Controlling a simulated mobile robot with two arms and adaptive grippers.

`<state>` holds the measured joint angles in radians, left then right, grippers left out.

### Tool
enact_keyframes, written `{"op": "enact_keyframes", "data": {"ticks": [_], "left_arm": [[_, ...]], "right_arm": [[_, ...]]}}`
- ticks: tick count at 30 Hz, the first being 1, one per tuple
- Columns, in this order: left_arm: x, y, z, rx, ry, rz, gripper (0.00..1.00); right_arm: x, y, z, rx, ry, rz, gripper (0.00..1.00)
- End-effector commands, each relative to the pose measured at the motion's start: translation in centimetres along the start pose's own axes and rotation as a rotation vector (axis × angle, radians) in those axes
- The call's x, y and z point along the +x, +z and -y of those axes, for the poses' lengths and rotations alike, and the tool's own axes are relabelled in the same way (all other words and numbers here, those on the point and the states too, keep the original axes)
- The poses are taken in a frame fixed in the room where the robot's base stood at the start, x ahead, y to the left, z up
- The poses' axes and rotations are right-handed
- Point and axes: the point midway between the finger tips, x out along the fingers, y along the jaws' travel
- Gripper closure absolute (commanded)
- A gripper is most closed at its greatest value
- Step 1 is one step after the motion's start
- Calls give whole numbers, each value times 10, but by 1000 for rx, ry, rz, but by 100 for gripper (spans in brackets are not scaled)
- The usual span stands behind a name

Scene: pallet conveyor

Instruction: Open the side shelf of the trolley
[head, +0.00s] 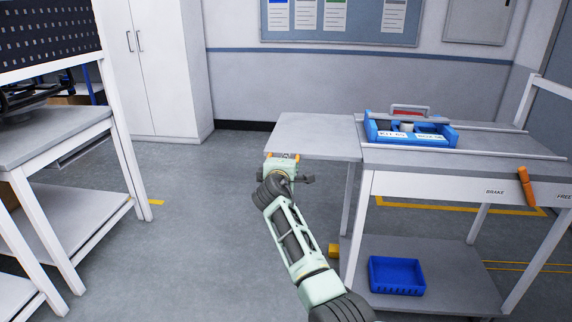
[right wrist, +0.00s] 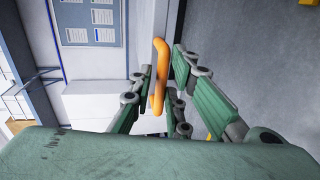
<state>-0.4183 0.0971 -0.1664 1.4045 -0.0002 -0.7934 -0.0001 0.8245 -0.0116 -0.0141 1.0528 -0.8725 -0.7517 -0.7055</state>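The trolley (head: 500,172) stands at the right with a grey top. Its side shelf (head: 313,133), a grey panel, sticks out to the left and looks about level with the top. My right gripper (head: 283,172) is at the shelf's front left edge. Bits of orange handle (head: 297,157) show there beside it. In the right wrist view the orange handle (right wrist: 158,78) stands between the fingers of my right gripper (right wrist: 160,85). The fingers are apart on either side of it, and a gap seems to show. My left gripper is not in view.
A blue kit box (head: 388,137) sits on the trolley top, and a blue bin (head: 396,276) on its lower shelf. An orange brake lever (head: 525,187) is on the front. A white workbench (head: 60,127) stands left. Floor (head: 200,230) between is clear.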

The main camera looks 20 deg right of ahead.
Motion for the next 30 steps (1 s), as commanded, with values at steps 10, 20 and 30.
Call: {"op": "enact_keyframes", "data": {"ticks": [10, 20, 30], "left_arm": [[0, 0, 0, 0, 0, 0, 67], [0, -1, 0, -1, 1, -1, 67], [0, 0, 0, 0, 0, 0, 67]], "right_arm": [[0, 0, -1, -5, 2, 1, 71], [-18, 0, 0, -5, 3, 1, 71], [-79, -1, 1, -4, 2, -1, 71]]}}
